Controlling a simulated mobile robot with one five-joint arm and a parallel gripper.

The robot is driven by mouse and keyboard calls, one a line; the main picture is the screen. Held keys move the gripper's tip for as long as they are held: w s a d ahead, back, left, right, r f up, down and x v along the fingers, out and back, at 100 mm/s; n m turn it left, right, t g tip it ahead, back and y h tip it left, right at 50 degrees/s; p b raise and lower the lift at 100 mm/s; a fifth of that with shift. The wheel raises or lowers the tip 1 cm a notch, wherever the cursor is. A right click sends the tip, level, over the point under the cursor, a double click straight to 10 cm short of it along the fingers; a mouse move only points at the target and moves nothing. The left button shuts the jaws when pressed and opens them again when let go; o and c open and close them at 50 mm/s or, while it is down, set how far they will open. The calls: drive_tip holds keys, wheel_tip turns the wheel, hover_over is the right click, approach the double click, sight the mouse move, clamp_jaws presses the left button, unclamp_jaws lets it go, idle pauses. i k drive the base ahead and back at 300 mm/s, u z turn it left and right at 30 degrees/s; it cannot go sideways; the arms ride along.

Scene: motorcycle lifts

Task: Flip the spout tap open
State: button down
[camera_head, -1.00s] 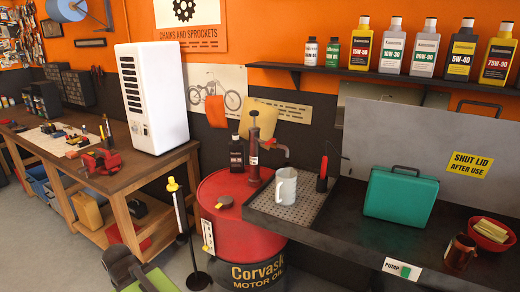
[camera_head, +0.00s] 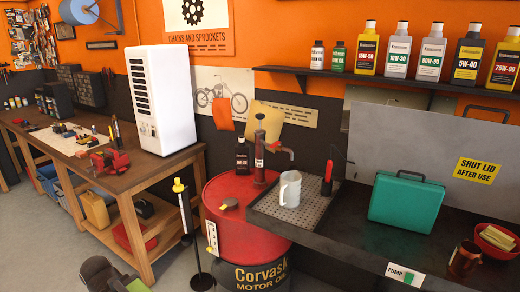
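A dark red hand pump (camera_head: 259,157) stands upright on top of the red oil drum (camera_head: 222,200). Its spout (camera_head: 284,151) reaches out to the right, with a reddish end pointing down. The tap on it is too small to tell whether it is open or shut. A white jug (camera_head: 290,188) stands on the grated drip tray (camera_head: 318,206), below and near the spout end.
A dark bottle (camera_head: 241,157) stands behind the drum. A red-handled tool (camera_head: 327,178) stands by the tray's right side. A teal case (camera_head: 406,202) is on the dark bench (camera_head: 350,238).

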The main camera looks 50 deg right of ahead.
sight(278, 144)
drive_tip(key=z, duration=0.05)
drive_tip(key=i, duration=1)
drive_tip(key=u, duration=0.1)
